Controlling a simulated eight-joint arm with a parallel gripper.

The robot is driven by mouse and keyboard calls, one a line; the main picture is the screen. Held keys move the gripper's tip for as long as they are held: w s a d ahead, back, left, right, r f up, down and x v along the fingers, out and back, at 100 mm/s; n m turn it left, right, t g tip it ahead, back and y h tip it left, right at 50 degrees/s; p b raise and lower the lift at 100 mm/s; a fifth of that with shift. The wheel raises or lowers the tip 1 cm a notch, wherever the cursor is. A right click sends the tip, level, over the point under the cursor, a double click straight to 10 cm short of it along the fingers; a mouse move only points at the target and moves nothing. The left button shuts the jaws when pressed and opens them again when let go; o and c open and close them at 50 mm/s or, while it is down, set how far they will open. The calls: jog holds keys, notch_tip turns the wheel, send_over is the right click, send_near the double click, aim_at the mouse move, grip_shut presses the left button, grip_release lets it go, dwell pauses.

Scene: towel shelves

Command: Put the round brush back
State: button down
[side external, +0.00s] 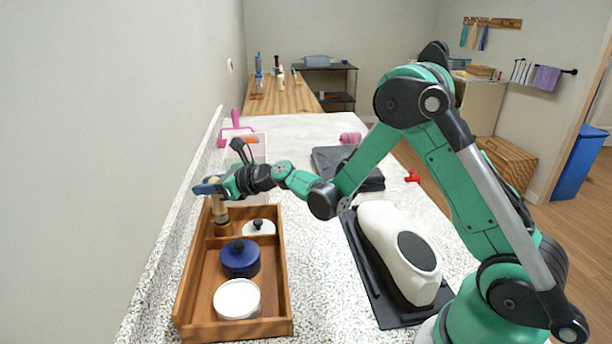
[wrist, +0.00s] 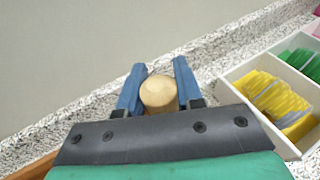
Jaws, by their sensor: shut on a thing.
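My gripper (side external: 208,187) has blue fingers shut on an upright wooden-handled brush (side external: 219,210), which looks like the round brush. Its dark lower end is over or inside the far left part of the wooden tray (side external: 284,285); I cannot tell whether it touches the bottom. In the wrist view, the round tan top of the brush (wrist: 158,92) sits between the blue fingertips (wrist: 160,80). The brush's lower part is hidden there.
The tray also holds a white black-knobbed piece (side external: 259,228), a blue knobbed pot (side external: 240,259) and a white round piece (side external: 237,300). A white divided bin (wrist: 262,122) with yellow and green packets stands beyond. The wall (side external: 165,120) is close on the left.

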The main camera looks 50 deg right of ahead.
jog(key=shift+f, duration=0.45)
jog(key=shift+f, duration=0.6)
jog(key=c, duration=0.6)
grip_release()
jog(key=shift+r, duration=0.15)
